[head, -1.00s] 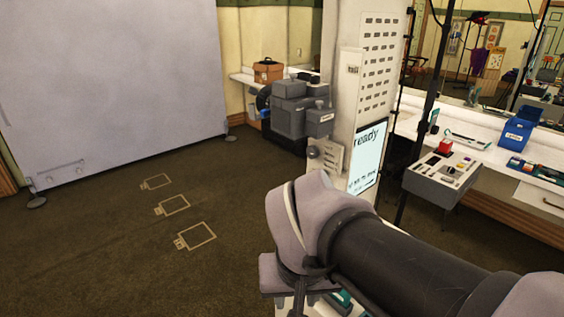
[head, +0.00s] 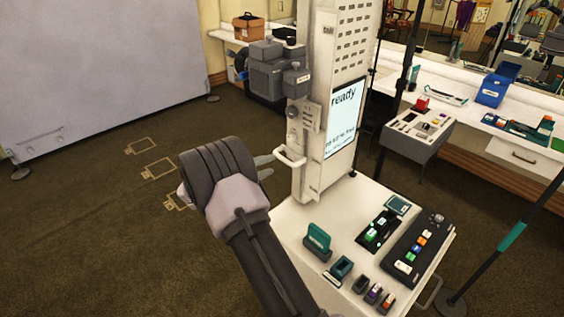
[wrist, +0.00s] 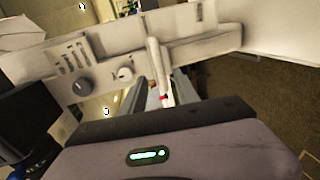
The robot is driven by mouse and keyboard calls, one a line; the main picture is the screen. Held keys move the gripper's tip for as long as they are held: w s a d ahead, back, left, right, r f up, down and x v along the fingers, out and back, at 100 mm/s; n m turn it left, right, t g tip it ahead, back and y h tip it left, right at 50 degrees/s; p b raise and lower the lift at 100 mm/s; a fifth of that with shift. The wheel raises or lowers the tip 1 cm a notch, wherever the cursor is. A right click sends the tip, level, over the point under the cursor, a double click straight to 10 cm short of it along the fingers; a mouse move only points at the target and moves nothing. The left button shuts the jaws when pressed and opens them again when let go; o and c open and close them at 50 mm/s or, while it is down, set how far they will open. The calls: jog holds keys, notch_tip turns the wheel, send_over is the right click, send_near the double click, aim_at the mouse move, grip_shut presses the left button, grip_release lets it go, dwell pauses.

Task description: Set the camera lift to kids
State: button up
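The camera lift is a white column (head: 323,95) with a lit screen (head: 344,115) that reads "ready". A grey camera unit (head: 268,78) shows at the column's left. A small label (head: 327,29) sits high on the column, too small to read. A pale handle (head: 289,158) sticks out low on its left side. My gripper (head: 265,166) is open, just left of that handle. In the wrist view, a white bar with a red mark (wrist: 155,65) lies between the spread fingers of my gripper (wrist: 160,90), with gaps showing. The fingertips are partly hidden.
A panel with a dark knob (wrist: 82,87) shows in the wrist view. The white cart top (head: 296,213) holds several small devices and a black button panel (head: 420,248). A grey console (head: 417,130) stands behind. Floor on the left is clear, with taped outlines (head: 158,168).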

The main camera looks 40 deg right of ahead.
aim_at(282, 160)
jog(key=b+x, duration=0.1)
jog(key=x, duration=0.7)
grip_shut()
dwell(1.1)
